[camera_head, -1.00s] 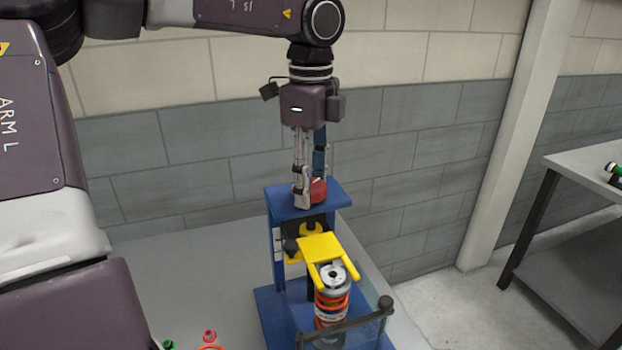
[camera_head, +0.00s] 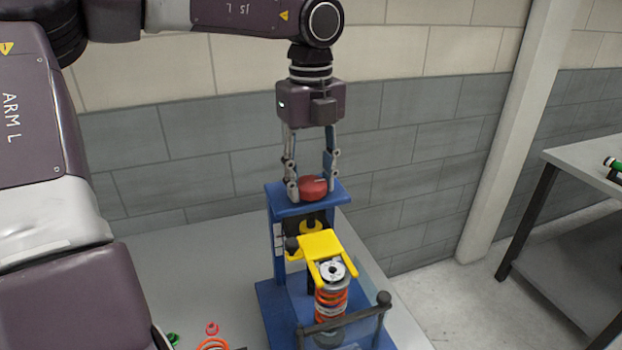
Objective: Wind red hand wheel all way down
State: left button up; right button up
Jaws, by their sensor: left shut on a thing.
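The red hand wheel (camera_head: 313,190) sits on top of the blue press frame (camera_head: 285,208). My left gripper (camera_head: 312,182) points straight down from above and is shut on the wheel, one finger on each side of it. Below the wheel, a yellow forked bracket (camera_head: 318,244) reaches forward over the top of a strut with an orange coil spring (camera_head: 331,300). The fork lies around the strut's silver top cap (camera_head: 332,270); I cannot tell how firmly it presses. My right gripper is not in view.
A clear guard with a dark bar (camera_head: 345,322) stands in front of the strut. Small red, green and orange parts (camera_head: 212,328) lie on the grey bench (camera_head: 190,270) at lower left. Another table (camera_head: 590,165) is at right. A block wall is behind the press.

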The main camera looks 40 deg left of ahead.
pick_arm(q)
jog(key=m+p, duration=0.1)
jog(key=m, duration=0.5)
jog(key=shift+p, duration=0.4)
jog(key=m+p, duration=0.1)
jog(key=m, duration=0.6)
jog(key=shift+m+p, duration=0.3)
jog(key=shift+p, duration=0.1)
jog(key=shift+m+p, duration=0.3)
jog(key=shift+m, duration=1.4)
